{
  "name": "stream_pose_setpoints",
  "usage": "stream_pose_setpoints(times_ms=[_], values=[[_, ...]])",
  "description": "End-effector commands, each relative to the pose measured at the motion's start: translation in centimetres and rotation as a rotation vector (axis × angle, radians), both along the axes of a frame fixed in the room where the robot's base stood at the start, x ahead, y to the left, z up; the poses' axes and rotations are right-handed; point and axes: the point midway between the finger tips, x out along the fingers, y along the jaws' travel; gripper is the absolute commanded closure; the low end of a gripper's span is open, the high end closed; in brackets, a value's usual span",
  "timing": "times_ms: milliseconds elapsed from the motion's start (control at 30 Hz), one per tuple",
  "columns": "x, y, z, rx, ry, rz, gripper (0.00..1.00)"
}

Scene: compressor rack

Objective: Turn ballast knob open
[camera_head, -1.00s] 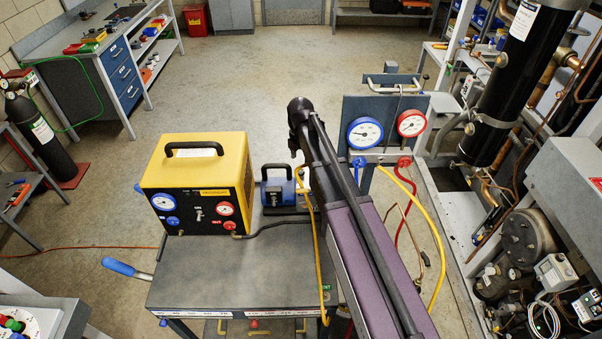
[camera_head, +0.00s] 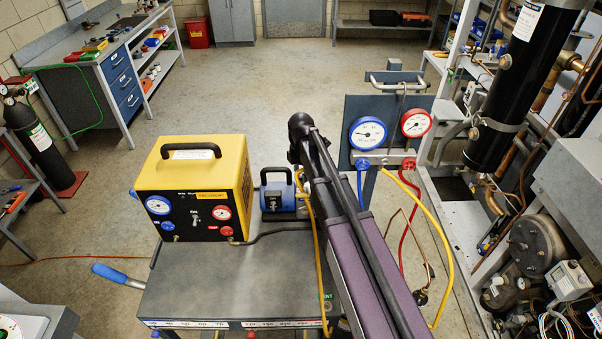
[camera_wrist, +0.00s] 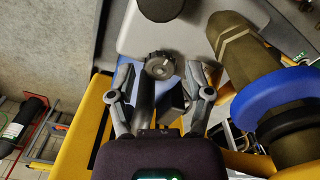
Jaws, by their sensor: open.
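A small dark grey knob (camera_wrist: 159,66), round with a notched rim, shows in the wrist view on a grey body; I take it to be the ballast knob. My gripper (camera_wrist: 160,82) is open, with one finger on each side of the picture and the knob between and just beyond the tips. I see no contact. In the head view a blue pump with a dark handle (camera_head: 276,190) stands on the cart (camera_head: 240,285), right of the yellow machine (camera_head: 192,185). My arm covers part of this area; the knob and gripper cannot be made out there.
A large blue ring (camera_wrist: 268,98) on a brass-coloured fitting lies close right of my gripper in the wrist view. A gauge panel (camera_head: 352,112) with blue and red gauges, plus yellow and red hoses, stands right of my arm. Open floor lies behind the cart.

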Motion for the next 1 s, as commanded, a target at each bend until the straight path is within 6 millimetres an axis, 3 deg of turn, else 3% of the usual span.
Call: stream_pose_setpoints(times_ms=[600, 1000], values=[[0.02, -0.09, -0.01, 0.000, 0.000, -0.446, 0.34], [0.03, -0.13, -0.01, 0.000, 0.000, -0.514, 0.34]])
